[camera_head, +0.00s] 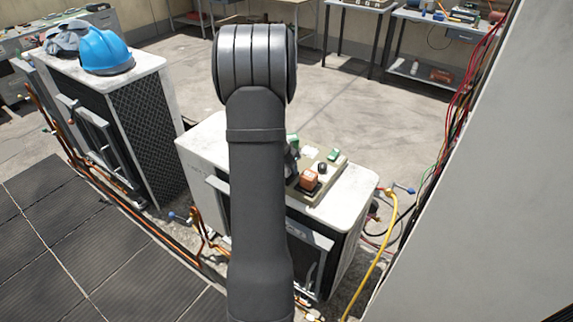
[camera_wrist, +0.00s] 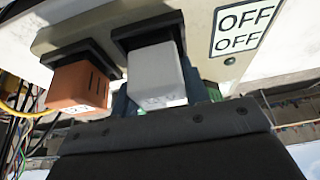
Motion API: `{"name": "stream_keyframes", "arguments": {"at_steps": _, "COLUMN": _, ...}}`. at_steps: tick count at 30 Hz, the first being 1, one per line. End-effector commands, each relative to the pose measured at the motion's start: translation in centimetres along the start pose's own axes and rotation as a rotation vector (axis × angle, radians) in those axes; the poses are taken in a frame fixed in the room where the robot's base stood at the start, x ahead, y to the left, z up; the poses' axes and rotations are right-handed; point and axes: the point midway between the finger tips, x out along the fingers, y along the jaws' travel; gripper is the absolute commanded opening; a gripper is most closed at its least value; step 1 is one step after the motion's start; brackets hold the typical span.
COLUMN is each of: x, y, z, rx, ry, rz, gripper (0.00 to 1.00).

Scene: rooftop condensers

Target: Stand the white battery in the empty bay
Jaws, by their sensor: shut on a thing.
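In the wrist view the white battery (camera_wrist: 157,76) is between the fingers of my gripper (camera_wrist: 159,90), which is shut on it. The battery's far end meets a black bay frame (camera_wrist: 148,30) on the beige panel; I cannot tell whether it is fully seated. An orange battery (camera_wrist: 78,88) stands in the bay beside it and also shows in the head view (camera_head: 310,179). The beige panel (camera_head: 333,171) lies on top of the near condenser. In the head view my arm hides the white battery and most of my gripper.
An OFF label (camera_wrist: 240,28) is on the panel. The near condenser (camera_head: 357,184) has pipes and a yellow hose (camera_head: 385,255) at its right. Another condenser (camera_head: 150,62) carries a blue helmet (camera_head: 105,51). A grey wall (camera_head: 490,200) rises at right. Worktables stand at the back.

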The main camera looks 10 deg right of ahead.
Motion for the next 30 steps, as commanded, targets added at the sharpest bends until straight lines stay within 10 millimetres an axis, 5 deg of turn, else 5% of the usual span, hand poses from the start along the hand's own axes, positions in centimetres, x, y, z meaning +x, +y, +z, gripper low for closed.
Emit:
{"name": "stream_keyframes", "arguments": {"at_steps": 6, "x": 0.3, "y": 0.0, "z": 0.1, "rx": 0.001, "ry": 0.0, "rz": -0.001, "gripper": 0.13}}
{"name": "stream_keyframes", "arguments": {"at_steps": 7, "x": 0.3, "y": 0.0, "z": 0.1, "rx": 0.001, "ry": 0.0, "rz": -0.001, "gripper": 0.48}}
{"name": "stream_keyframes", "arguments": {"at_steps": 10, "x": 0.3, "y": 0.0, "z": 0.1, "rx": 0.001, "ry": 0.0, "rz": -0.001, "gripper": 0.64}}
{"name": "stream_keyframes", "arguments": {"at_steps": 19, "x": -0.9, "y": 0.0, "z": 0.1, "rx": 0.0, "ry": 0.0, "rz": 0.0, "gripper": 0.67}}
{"name": "stream_keyframes", "arguments": {"at_steps": 30, "x": -7.9, "y": -0.1, "z": 0.1, "rx": 0.001, "ry": 0.004, "rz": -0.003, "gripper": 0.67}}
